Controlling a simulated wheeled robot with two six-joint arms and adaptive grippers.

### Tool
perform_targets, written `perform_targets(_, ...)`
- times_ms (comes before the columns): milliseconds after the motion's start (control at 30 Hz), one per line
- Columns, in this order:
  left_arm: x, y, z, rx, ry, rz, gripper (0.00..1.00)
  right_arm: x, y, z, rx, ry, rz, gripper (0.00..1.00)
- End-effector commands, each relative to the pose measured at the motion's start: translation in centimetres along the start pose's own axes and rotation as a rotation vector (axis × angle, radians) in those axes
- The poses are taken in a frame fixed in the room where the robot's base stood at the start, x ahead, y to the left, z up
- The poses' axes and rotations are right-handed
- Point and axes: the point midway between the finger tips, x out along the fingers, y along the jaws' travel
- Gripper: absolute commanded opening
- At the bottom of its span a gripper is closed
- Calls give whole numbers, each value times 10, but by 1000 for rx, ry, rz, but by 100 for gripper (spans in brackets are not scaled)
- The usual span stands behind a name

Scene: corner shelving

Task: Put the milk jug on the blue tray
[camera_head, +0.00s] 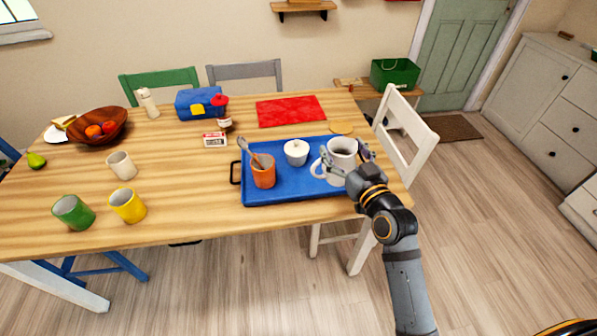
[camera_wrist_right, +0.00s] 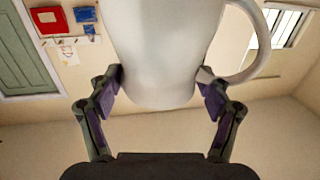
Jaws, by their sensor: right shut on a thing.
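The white milk jug (camera_head: 341,161) is at the right end of the blue tray (camera_head: 290,192), upright, with its handle to the left. I cannot tell whether its base touches the tray. My right gripper (camera_head: 352,160) is shut on the jug from the right. In the right wrist view the jug (camera_wrist_right: 165,45) fills the space between the two fingers (camera_wrist_right: 163,85), with its handle at the right. My left gripper is not in view.
The tray also holds an orange cup (camera_head: 263,172) with a spoon and a white lidded pot (camera_head: 296,152). Yellow (camera_head: 128,205), green (camera_head: 73,212) and white (camera_head: 122,166) cups stand left. A red mat (camera_head: 291,111) lies behind. A white chair (camera_head: 405,130) is right of the table.

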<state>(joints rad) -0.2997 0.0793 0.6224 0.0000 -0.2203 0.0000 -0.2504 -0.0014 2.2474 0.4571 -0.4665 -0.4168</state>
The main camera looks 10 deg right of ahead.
Motion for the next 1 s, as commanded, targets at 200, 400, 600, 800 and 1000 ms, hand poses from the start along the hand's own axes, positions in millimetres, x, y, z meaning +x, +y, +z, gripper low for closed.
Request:
perform_targets(200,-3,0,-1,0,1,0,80,11,4,2,-2,2,-2,15)
perform_targets(400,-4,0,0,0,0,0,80,48,24,22,-1,2,0,15)
perform_targets(600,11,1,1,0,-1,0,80,90,45,55,2,1,1,15)
perform_targets(800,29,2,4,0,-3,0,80,114,57,88,2,3,1,15)
perform_targets(1000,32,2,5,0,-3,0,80,121,60,93,0,3,1,15)
